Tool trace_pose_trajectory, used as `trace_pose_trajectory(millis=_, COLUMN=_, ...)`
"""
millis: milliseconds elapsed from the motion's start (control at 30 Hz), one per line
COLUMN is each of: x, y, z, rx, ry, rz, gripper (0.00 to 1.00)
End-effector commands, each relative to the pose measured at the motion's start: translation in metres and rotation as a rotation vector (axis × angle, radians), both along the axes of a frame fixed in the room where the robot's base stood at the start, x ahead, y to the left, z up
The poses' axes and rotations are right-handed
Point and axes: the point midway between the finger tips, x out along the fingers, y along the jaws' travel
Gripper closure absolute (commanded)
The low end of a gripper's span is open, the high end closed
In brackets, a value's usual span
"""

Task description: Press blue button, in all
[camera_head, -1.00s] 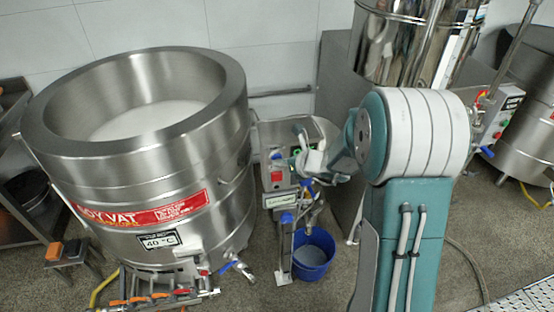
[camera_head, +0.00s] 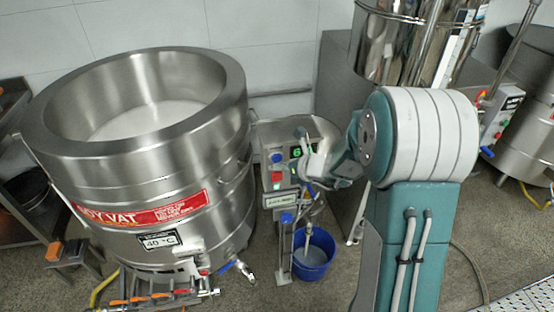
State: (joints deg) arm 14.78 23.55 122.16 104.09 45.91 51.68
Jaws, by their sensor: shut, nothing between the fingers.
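The colloid mill's control panel (camera_head: 267,172) faces me at mid-picture, between the large vat and my arm. A blue button (camera_head: 277,158) is in view on its upper left. A red square (camera_head: 277,177) sits just below it, and a lit green display (camera_head: 297,152) is to the right, partly covered by my gripper. My gripper (camera_head: 304,144) is shut and empty. It appears just right of the blue button in the picture, apart from it. The right part of the panel is hidden behind my gripper and wrist.
The steel vat (camera_head: 130,170) with white liquid stands at the left. A blue bucket (camera_head: 313,262) is on the floor below the mill. A polished steel vessel (camera_head: 410,45) stands behind my arm. Another steel tank (camera_head: 530,140) is at the right.

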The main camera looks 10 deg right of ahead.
Motion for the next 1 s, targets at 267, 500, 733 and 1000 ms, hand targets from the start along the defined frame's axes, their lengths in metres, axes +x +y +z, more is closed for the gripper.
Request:
trace_pose_trajectory(millis=267, x=-0.004, y=0.0, z=0.001, rx=0.0, ry=0.0, rz=0.0, gripper=1.0)
trace_pose_trajectory(millis=500, x=-0.025, y=0.0, z=0.001, rx=0.001, ry=0.0, rz=-0.002, gripper=1.0)
trace_pose_trajectory(millis=733, x=-0.044, y=0.0, z=0.001, rx=0.001, ry=0.0, rz=-0.002, gripper=1.0)
trace_pose_trajectory(millis=1000, x=-0.05, y=0.0, z=0.0, rx=0.001, ry=0.001, rz=0.0, gripper=1.0)
